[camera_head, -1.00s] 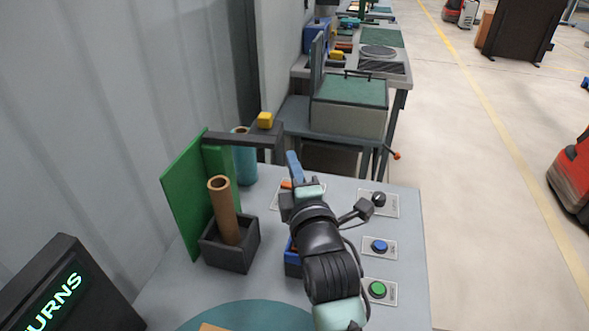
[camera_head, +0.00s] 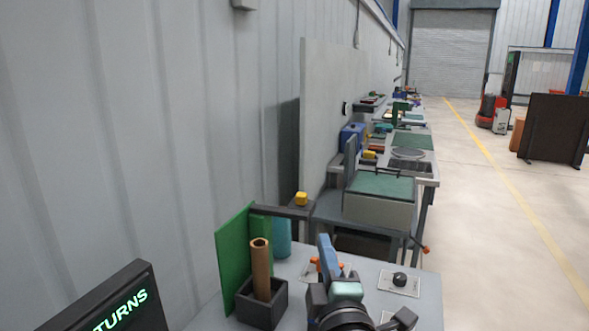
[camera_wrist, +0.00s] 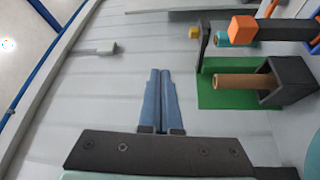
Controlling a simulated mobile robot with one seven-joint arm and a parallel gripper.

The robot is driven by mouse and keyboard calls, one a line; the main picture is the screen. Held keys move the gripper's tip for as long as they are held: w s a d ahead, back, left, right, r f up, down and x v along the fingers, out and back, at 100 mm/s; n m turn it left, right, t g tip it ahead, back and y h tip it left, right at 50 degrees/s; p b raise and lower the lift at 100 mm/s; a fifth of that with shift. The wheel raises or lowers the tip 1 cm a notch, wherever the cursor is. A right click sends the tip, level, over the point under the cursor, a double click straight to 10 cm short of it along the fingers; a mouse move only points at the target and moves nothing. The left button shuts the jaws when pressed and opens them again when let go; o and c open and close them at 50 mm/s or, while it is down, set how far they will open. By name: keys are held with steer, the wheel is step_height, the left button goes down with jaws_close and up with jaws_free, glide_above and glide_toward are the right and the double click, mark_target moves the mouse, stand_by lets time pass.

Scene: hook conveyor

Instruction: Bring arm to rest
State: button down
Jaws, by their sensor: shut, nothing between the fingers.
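My gripper (camera_wrist: 161,100) shows in the wrist view with its two blue fingers pressed together and nothing between them. In the head view my gripper (camera_head: 325,250) is at the bottom, above the grey bench top (camera_head: 425,295), with its fingers pointing up and away from the camera. The wrist view looks toward the corrugated wall, and the fingers are apart from everything there. My arm is partly cut off by the lower edge of the head view.
Left of my gripper stand a brown tube (camera_head: 261,270) in a dark square holder (camera_head: 262,303), a green panel (camera_head: 232,255) and a teal cylinder (camera_head: 282,238). A dark RETURNS sign (camera_head: 125,300) is at lower left. A black knob (camera_head: 399,280) is at right. Open floor (camera_head: 490,230) lies beyond.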

steer(key=s+a+r+m+t+y, duration=0.1)
steer(key=s+a+r+m+t, duration=0.15)
steer(key=r, duration=0.65)
steer(key=s+a+r+m+t+y, duration=0.1)
steer(key=s+a+r+m, duration=0.2)
steer(key=r, duration=0.5)
steer(key=s+r+m+t+h, duration=0.3)
steer(key=s+r+m+t, duration=0.1)
steer(key=s+r+m, duration=0.7)
steer(key=s+r, duration=0.2)
steer(key=s, duration=0.1)
steer(key=shift+s+d+r+m+h, duration=0.2)
steer(key=shift+r+m+h, duration=0.1)
steer(key=shift+r+m, duration=0.05)
